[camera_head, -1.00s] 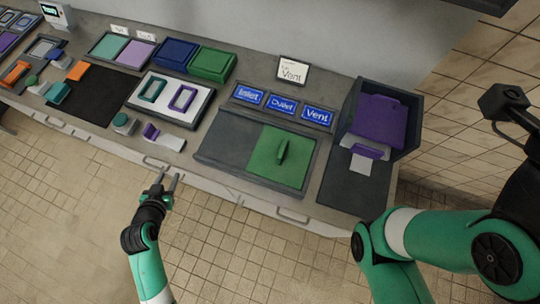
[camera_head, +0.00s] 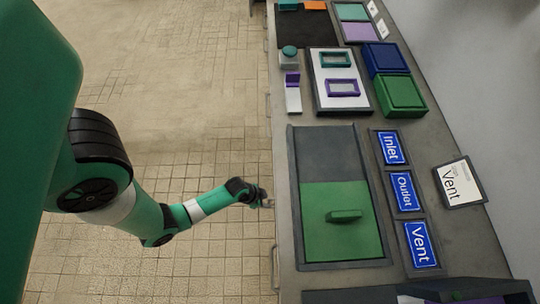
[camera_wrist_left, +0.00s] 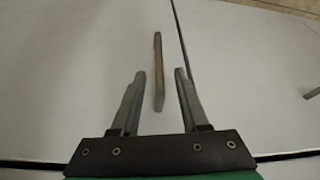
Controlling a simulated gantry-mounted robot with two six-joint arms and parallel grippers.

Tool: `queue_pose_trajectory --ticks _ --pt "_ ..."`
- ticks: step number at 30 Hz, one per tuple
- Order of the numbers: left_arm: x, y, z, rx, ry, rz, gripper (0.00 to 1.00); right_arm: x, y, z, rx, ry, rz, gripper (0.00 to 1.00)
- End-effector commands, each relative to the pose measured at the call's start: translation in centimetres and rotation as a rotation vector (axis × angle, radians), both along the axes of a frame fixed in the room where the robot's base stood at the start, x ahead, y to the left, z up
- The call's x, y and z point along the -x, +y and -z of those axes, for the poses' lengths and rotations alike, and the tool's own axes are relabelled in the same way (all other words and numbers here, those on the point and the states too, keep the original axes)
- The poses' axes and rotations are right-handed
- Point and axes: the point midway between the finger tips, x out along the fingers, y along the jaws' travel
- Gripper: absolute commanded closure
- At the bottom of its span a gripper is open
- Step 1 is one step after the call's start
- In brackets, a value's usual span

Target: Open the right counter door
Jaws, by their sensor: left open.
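The counter (camera_head: 288,215) runs down the right half of the head view, with its front side facing my left arm. My left gripper (camera_head: 267,201) is low at that front. In the left wrist view, the gripper (camera_wrist_left: 160,76) is open, facing pale door panels (camera_wrist_left: 90,60). A thin bar handle (camera_wrist_left: 158,70) lies lengthwise between its two fingers in the picture. Neither finger visibly grips it, and I cannot tell the depth. A dark seam runs just right of the handle. The panels look closed. My right gripper is out of view.
Another handle (camera_head: 275,267) sticks out along the counter front. A second one shows at the right edge of the wrist view (camera_wrist_left: 313,93). The countertop holds a green panel with a knob (camera_head: 345,215) and blue signs (camera_head: 404,192). Tiled floor left of the counter is clear.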

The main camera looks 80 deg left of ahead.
Motion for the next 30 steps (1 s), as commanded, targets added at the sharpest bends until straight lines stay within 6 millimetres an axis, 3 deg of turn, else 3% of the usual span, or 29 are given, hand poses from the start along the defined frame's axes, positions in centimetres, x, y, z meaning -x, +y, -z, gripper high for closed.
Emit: queue_pose_trajectory --ticks 1,6,16,24,30 --pt "-0.5 0.0 1.6 -0.001 -0.001 0.002 0.55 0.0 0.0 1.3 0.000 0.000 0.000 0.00" --pt "-1.3 0.1 3.4 0.000 -0.001 0.001 0.55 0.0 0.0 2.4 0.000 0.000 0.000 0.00" --pt "-1.6 0.1 3.6 -0.001 -0.002 0.000 0.55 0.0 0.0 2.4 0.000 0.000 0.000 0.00" --pt "-1.6 0.1 3.6 0.000 -0.002 0.000 1.00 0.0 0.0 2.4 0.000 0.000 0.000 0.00" --pt "-1.5 0.1 3.6 0.000 -0.001 0.000 1.00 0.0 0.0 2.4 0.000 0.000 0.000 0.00"
